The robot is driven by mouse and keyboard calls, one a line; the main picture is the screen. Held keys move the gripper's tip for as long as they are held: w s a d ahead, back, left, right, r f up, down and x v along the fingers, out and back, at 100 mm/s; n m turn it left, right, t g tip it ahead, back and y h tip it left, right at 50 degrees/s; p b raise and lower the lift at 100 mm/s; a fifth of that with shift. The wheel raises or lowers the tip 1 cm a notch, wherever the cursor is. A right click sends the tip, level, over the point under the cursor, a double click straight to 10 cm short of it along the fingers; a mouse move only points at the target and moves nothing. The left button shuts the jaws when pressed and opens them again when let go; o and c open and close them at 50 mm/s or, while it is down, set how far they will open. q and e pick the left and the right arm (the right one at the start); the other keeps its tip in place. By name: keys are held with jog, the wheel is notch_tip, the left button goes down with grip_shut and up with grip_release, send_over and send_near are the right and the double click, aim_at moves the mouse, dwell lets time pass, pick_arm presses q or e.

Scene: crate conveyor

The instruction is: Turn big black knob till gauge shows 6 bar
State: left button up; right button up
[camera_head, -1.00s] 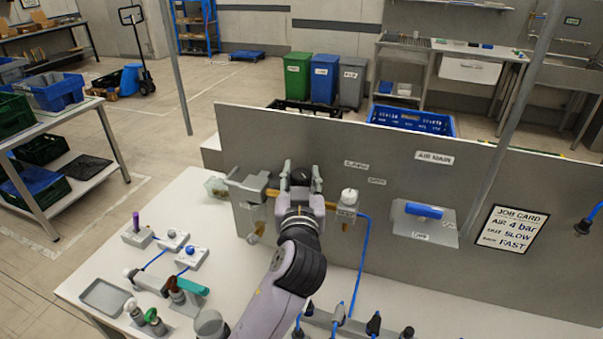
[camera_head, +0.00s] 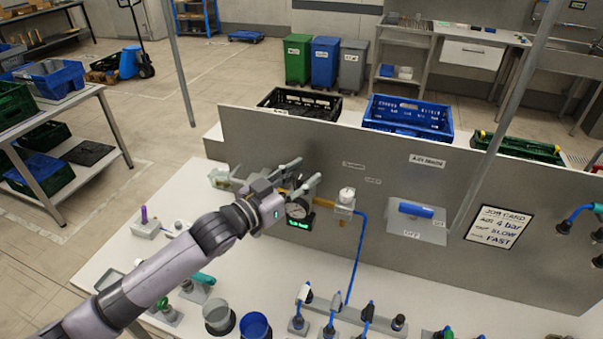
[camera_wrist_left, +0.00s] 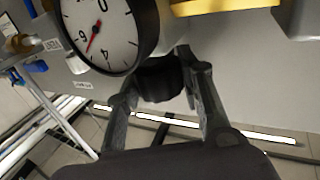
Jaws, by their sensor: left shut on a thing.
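The round white gauge (camera_head: 298,211) sits on the grey panel with a green lit display (camera_head: 300,224) under it. In the left wrist view the gauge (camera_wrist_left: 98,28) is large and turned; its red needle points between the figures that look like 4 and 6, and I cannot read the exact value. The big black knob (camera_wrist_left: 160,80) is beside the gauge, between my left fingers. My left gripper (camera_head: 300,178) is shut on it, reaching in from the left. In the head view the knob is mostly hidden by the gripper. My right gripper is not in view.
A white-topped valve (camera_head: 347,195) with a blue hose is just right of the gauge. Small fixtures and cups (camera_head: 254,325) stand on the white bench.

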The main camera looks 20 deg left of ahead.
pick_arm(q)
jog(key=shift+r+m+h, duration=0.1)
jog(key=shift+m+h, duration=0.2)
jog(key=shift+h, duration=0.1)
jog(key=o, duration=1.2)
jog(key=v, duration=1.2)
jog(key=shift+a+r, duration=0.1)
jog(key=shift+r, duration=0.05)
